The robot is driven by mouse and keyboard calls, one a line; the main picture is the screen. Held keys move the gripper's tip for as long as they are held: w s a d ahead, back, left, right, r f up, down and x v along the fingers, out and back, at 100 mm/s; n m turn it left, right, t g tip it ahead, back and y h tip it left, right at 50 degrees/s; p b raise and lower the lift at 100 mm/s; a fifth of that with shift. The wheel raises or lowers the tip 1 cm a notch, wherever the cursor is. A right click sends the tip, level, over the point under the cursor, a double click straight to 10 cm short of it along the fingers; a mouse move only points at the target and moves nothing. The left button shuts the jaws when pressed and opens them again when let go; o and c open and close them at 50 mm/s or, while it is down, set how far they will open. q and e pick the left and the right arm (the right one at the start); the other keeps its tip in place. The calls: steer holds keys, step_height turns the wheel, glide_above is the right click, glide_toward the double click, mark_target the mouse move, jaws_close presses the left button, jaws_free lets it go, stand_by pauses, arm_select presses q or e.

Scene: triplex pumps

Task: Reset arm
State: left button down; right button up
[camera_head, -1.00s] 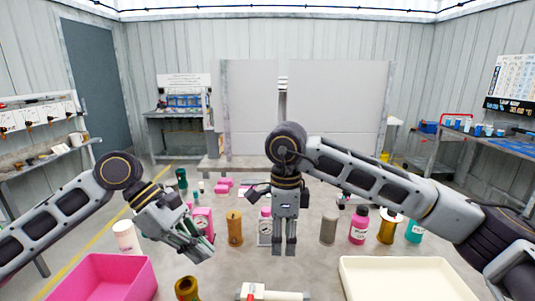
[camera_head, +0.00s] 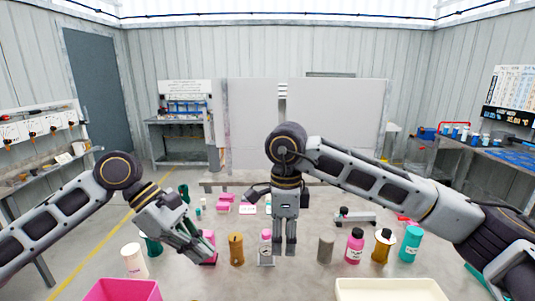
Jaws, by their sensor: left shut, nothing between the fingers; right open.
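My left gripper (camera_head: 200,254) hangs over the left part of the table with its fingers together and nothing in them. It covers part of a pink and dark item (camera_head: 208,240) behind it. My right gripper (camera_head: 284,250) points straight down near the middle with its two fingers apart and nothing between them. A pink-topped grey item (camera_head: 266,250) shows just left of its fingers. I cannot tell how high either gripper is above the table. Both arms are bent at the elbow.
The table (camera_head: 300,278) holds a brown cylinder (camera_head: 236,248), a grey cylinder (camera_head: 325,249), a pink bottle (camera_head: 354,246), a teal bottle (camera_head: 410,244) and a white cylinder (camera_head: 134,261). A pink tray (camera_head: 122,290) and a cream tray (camera_head: 390,290) stand at the front edge.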

steer(key=shift+r+p, duration=0.7)
steer(key=shift+r, duration=0.3)
steer(key=shift+r+p, duration=0.45)
steer(key=shift+f, duration=0.1)
